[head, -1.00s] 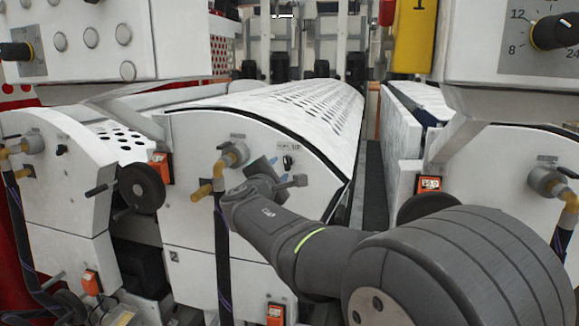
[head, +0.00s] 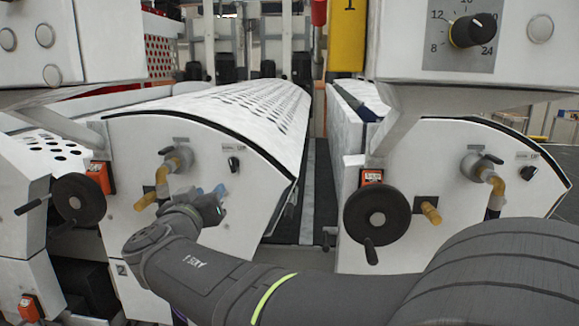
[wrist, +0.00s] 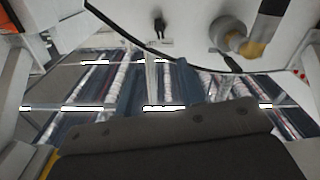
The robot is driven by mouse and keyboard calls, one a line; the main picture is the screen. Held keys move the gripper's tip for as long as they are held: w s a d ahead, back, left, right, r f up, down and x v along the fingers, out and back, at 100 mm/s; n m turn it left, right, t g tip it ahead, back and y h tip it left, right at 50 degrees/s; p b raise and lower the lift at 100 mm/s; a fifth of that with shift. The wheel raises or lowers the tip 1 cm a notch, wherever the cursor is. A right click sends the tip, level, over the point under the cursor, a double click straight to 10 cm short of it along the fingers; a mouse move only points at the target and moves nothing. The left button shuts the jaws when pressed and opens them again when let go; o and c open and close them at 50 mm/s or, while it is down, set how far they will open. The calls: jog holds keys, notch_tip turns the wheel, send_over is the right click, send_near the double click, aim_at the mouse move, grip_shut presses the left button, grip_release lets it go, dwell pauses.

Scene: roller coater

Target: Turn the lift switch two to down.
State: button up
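A small black lift switch (head: 233,163) sits on the white end panel of the middle unit, beside a small label. I cannot read its setting. A similar switch (head: 528,172) is on the right unit; no number tells me which one is two. My gripper (head: 210,192) is just below and left of the middle switch in the head view, apart from it in the picture, with bluish fingertips. Its opening is too small to judge. In the wrist view a black switch (wrist: 159,27) shows upside down at the top centre, with nothing gripping it.
A brass-coloured pipe fitting (head: 172,165) projects from the middle panel, left of the switch. Black handwheels (head: 77,199) and (head: 377,219) stand on either side. A dark gap (head: 316,190) separates the middle and right units. A large dial (head: 472,30) is at the upper right.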

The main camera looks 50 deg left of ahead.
aim_at(231, 166)
jog(key=shift+m, duration=0.5)
jog(key=x, duration=1.7)
jog(key=shift+f, duration=0.15)
grip_shut()
